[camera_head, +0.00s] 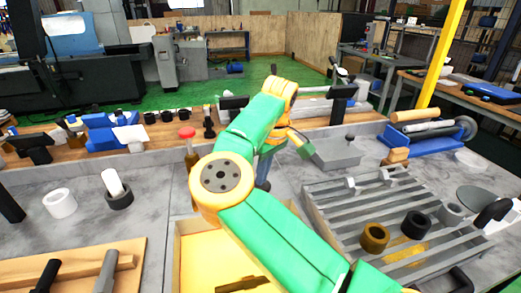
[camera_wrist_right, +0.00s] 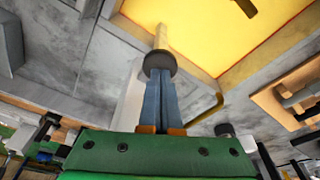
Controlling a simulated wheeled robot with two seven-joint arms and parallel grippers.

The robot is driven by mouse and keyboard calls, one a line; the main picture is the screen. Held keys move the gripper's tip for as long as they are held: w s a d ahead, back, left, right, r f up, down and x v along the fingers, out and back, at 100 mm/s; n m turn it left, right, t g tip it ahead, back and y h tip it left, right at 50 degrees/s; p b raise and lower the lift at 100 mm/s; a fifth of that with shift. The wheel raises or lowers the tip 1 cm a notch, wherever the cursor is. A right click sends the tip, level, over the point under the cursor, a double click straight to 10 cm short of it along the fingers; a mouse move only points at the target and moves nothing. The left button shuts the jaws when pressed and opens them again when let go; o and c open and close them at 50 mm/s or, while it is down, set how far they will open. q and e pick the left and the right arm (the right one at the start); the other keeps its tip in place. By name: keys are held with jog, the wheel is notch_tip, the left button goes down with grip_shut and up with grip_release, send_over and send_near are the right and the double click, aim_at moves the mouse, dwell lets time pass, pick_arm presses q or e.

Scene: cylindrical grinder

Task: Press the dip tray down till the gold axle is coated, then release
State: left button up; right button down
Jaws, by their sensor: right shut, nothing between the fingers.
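A shallow tray with a bright yellow inside and pale rim (camera_head: 178,262) lies at the lower middle of the head view, partly hidden by my right arm. Its yellow inside also shows at the top of the wrist view (camera_wrist_right: 205,30). A dark brown piece (camera_head: 243,284) lies in it. My right gripper (camera_head: 263,184) is beyond the tray, pointing down, its blue fingers shut and empty. In the wrist view the fingertips (camera_wrist_right: 160,80) reach a dark round knob on a pale post (camera_wrist_right: 160,63); contact is unclear. A thin bent gold-coloured rod (camera_wrist_right: 208,112) is beside them. I cannot identify the gold axle surely.
A red-topped lever (camera_head: 187,133) stands left of my arm. A slotted grey rack (camera_head: 345,215) with dark rings is at right. A white ring (camera_head: 60,203) and a dark ring holding a white cylinder (camera_head: 119,198) stand at left. A wooden board (camera_head: 125,275) is at lower left.

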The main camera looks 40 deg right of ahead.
jog(key=shift+f+b, duration=0.8)
jog(key=shift+f, duration=0.4)
jog(key=shift+r, duration=0.1)
dwell(1.2)
notch_tip(320, 180, up, 20)
jog(key=p, duration=1.8)
dwell(0.4)
dwell(0.4)
